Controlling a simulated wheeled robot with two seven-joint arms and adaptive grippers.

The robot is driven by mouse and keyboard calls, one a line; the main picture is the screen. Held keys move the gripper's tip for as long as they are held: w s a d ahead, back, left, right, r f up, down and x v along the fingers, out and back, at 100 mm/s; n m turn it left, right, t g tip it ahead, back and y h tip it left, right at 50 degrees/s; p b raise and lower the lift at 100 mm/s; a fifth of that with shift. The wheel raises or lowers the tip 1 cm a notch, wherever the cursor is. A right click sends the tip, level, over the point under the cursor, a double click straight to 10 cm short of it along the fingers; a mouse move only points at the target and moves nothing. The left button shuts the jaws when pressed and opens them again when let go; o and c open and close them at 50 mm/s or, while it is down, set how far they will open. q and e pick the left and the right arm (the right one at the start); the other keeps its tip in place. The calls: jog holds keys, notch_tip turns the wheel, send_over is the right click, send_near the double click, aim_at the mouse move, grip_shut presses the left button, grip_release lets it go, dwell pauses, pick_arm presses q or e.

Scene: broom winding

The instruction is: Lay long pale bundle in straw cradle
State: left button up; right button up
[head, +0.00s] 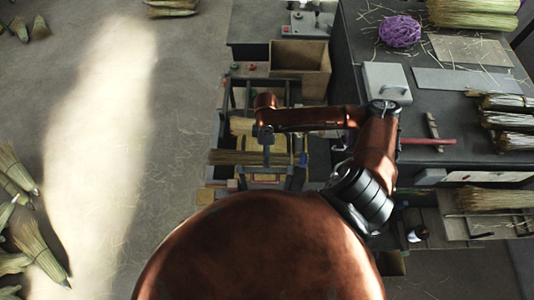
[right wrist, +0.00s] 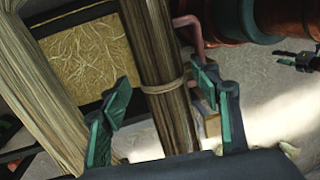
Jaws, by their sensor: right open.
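A long bound straw bundle (right wrist: 165,75), browner and in shade, runs between the fingers of my right gripper (right wrist: 165,115) in the right wrist view. The gripper is open, with gaps beside the bundle. In the head view this gripper (head: 267,150) is over a long bundle (head: 232,157) lying crosswise on a dark frame. A paler straw bundle (right wrist: 40,95) lies to the left in the wrist view. Between the two bundles is a dark-framed bed of loose straw (right wrist: 88,58), possibly the straw cradle.
A dark bench (head: 455,110) on the right holds straw bundles, a purple twine ball (head: 400,31), a grey box (head: 386,82) and a red-handled tool (head: 430,141). A wooden box (head: 300,62) stands beyond the frame. Floor at left is clear apart from bundles (head: 38,248).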

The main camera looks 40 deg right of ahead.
pick_arm(q)
jog(key=shift+w+d, duration=0.15)
jog(key=shift+w, duration=0.35)
pick_arm(e)
notch_tip(320, 180, up, 12)
jog(key=w+d, duration=0.1)
jog(key=w, duration=0.1)
jog(key=shift+f, duration=0.25)
jog(key=shift+s+d, duration=0.15)
